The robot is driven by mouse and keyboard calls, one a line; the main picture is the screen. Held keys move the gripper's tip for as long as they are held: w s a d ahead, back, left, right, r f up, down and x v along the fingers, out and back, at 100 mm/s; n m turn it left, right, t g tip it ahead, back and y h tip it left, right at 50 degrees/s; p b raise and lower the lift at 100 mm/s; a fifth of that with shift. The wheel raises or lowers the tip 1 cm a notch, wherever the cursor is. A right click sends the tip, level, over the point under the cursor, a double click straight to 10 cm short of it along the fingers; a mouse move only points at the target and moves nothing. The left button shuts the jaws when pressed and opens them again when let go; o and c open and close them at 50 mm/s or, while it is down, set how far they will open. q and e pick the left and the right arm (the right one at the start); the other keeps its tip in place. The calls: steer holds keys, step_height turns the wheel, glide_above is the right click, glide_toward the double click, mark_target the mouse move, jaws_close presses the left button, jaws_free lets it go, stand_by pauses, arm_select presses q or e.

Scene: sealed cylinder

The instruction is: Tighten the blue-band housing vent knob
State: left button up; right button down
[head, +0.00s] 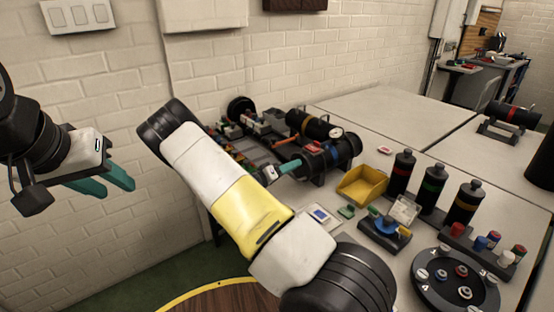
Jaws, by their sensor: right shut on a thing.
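The blue-band housing (345,149) is a black cylinder lying on its side on the workbench, with a red part (313,148) on top. My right gripper (298,163) reaches the housing's left end. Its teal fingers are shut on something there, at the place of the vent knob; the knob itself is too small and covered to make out. My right arm crosses the middle of the view and hides part of the bench. My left gripper (131,194) is up in front of the wall at the left, open and empty, away from the bench.
An orange-banded cylinder (300,121) and a gauge (336,132) are just behind. A yellow bin (362,186), banded bottles (432,187) and a round black tray (425,293) stand to the right. A red-banded cylinder (519,114) lies farther off. The back benchtop (395,115) is clear.

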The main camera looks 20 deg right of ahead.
steer(key=m, duration=0.6)
steer(key=shift+w+a+f+m, duration=0.1)
steer(key=shift+m, duration=0.3)
stand_by(0.4)
steer(key=c, duration=1.2)
jaws_free()
